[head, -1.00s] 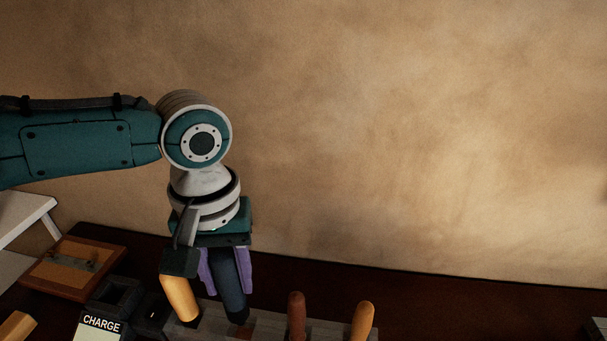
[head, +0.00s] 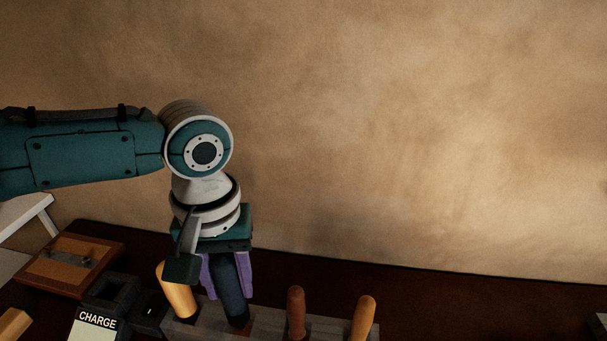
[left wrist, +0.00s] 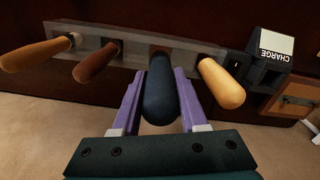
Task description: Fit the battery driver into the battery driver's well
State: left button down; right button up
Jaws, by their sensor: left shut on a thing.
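My left gripper (head: 230,278) points down, its purple fingers shut on the dark blue battery driver (head: 234,296). The driver is roughly upright at the grey rack (head: 266,318), its lower end meeting the rack's top in the head view. In the left wrist view the gripper (left wrist: 158,100) has the driver (left wrist: 160,92) between its fingers, with a dark opening (left wrist: 160,50) of the rack (left wrist: 122,46) just beyond it. Handle and fingers hide the driver's far end, so I cannot tell how deep it sits. My right gripper is not in view.
A yellow handle (head: 178,290) stands close left of the driver; a brown handle (head: 296,312) and another yellow handle (head: 363,318) stand to its right. A black charger (head: 108,296) marked CHARGE and a wooden tray (head: 72,264) are at left.

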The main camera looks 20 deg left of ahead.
aim_at(222, 261)
pick_arm(q)
jog(key=shift+f+b, duration=1.2)
jog(key=shift+f, duration=0.75)
jog(key=shift+c, duration=1.8)
grip_release()
notch_tip(222, 261, up, 10)
jog(key=shift+p, duration=1.2)
